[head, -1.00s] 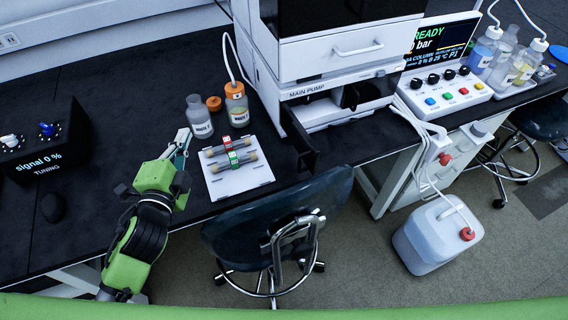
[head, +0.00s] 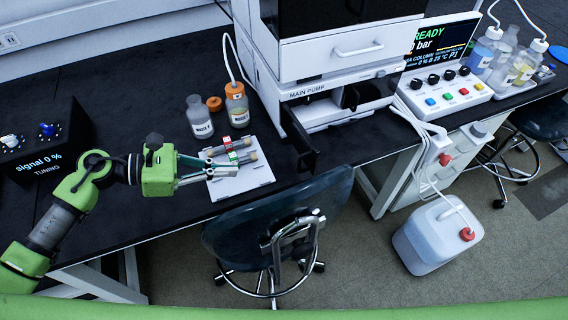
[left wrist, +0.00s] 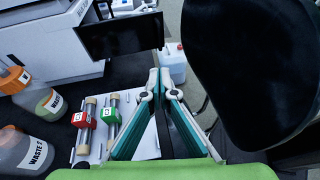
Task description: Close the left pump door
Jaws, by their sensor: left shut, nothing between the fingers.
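The main pump (head: 318,113) is the lower part of the white instrument stack at the back. Its left door, a dark panel (head: 299,143), stands swung open toward the front of the bench. In the left wrist view the door (left wrist: 120,35) shows as a flat black panel ahead, up and left of the fingertips. My left gripper (head: 238,166) is shut and empty over the white column tray, left of the door and apart from it. It also shows in the left wrist view (left wrist: 163,78). My right gripper is not in view.
The white tray (head: 245,185) holds two columns with red and green clips below my gripper. Waste bottles (head: 200,118) stand behind it. A dark chair (head: 280,215) stands at the bench's front edge. A second dark door part (head: 365,97) shows right on the pump.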

